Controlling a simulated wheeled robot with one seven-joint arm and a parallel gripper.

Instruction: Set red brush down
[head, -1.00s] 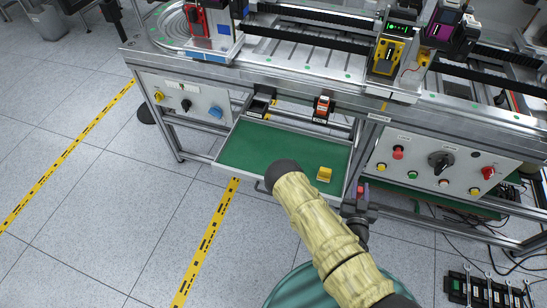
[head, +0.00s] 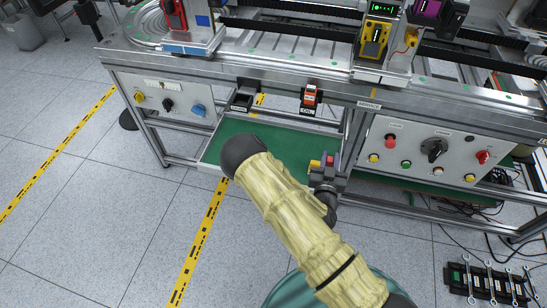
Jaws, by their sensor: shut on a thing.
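My gripper (head: 328,174) is over the right end of the open green-lined drawer (head: 285,142), with my sleeved arm in front. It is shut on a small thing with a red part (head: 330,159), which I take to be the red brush. Only a little of it shows between the dark jaws, beside a small bluish patch. A yellow block (head: 314,164) shows just left of the jaws, in the drawer. I cannot tell whether the brush touches the drawer floor. My arm hides the drawer's front middle.
The left and middle of the drawer floor look clear. Above it, a black holder (head: 241,102) and an orange-red holder (head: 309,97) hang from the bench edge. A control panel with knobs (head: 434,150) stands to the right. Wrenches (head: 490,285) lie at lower right.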

